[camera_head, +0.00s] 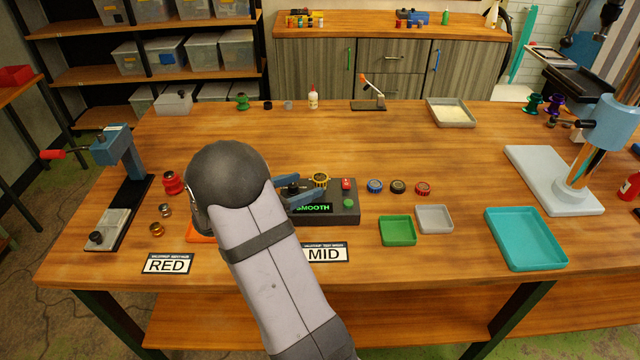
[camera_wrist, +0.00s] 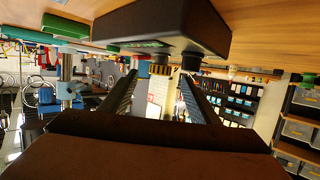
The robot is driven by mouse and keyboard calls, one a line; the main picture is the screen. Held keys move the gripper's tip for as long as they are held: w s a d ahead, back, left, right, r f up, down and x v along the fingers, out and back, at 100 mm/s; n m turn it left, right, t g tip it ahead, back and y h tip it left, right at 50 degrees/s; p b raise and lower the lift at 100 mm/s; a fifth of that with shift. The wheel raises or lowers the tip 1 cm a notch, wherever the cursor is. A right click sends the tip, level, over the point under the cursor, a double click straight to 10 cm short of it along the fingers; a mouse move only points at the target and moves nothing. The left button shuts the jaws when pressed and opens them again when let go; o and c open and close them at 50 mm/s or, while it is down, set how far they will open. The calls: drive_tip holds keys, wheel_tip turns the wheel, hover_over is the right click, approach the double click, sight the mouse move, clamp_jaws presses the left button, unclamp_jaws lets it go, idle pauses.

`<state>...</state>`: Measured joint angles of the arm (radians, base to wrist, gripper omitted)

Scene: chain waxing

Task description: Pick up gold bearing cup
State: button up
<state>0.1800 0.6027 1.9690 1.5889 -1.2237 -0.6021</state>
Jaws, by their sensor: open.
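A gold ribbed cup (camera_head: 319,180) sits at the dark tester box (camera_head: 345,217), whose green display reads "SMOOTH". It also shows in the wrist view (camera_wrist: 161,70), beside the underside of a dark box. My gripper (camera_head: 300,188) reaches in from the left at the box, its blue-grey fingers near the gold cup. In the wrist view my gripper (camera_wrist: 164,76) is open, with the gold cup between the fingertips in the picture. I cannot tell whether the fingers touch it. My arm hides the left part of the box. Two small copper-gold cups (camera_head: 155,229) (camera_head: 165,210) stand at the left.
Blue, dark and red ringed caps (camera_head: 398,187) stand right of the tester. Green (camera_head: 398,231), grey (camera_head: 434,219) and teal trays (camera_head: 525,239) lie farther right. A blue press (camera_head: 118,150) is left, a drill stand (camera_head: 555,180) right. RED (camera_head: 168,264) and MID plates (camera_head: 326,253) lie in front.

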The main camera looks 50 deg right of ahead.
sight(314, 181)
drive_tip(key=shift+p+x, duration=1.4)
drive_tip(key=shift+x, duration=2.25)
drive_tip(key=c, duration=1.2)
